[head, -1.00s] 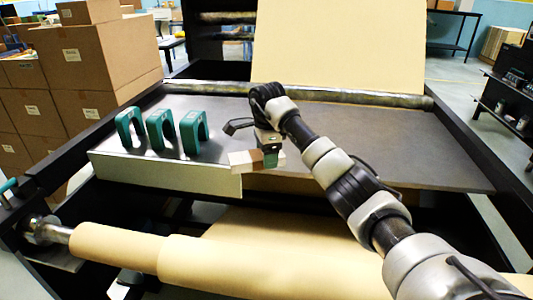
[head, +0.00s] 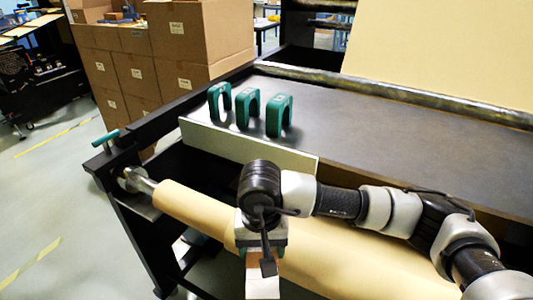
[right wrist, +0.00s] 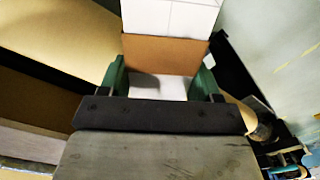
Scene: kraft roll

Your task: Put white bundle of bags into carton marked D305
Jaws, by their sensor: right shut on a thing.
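The white bundle of bags (head: 263,287), with a brown band around it, is in my right gripper (head: 261,252), over the front of the kraft roll. In the right wrist view the bundle (right wrist: 170,16) sits between the green fingers of the gripper (right wrist: 160,84), with the brown band just beyond the fingertips. The gripper is shut on it. Brown cartons (head: 195,35) with small white labels are stacked behind the machine at the left. The labels are too small to read, so I cannot tell which is D305. My left gripper is not in view.
The kraft roll (head: 340,258) lies along the black frame (head: 135,225), which has a green-handled lever (head: 105,138). Floor (head: 50,190) is clear at the left.

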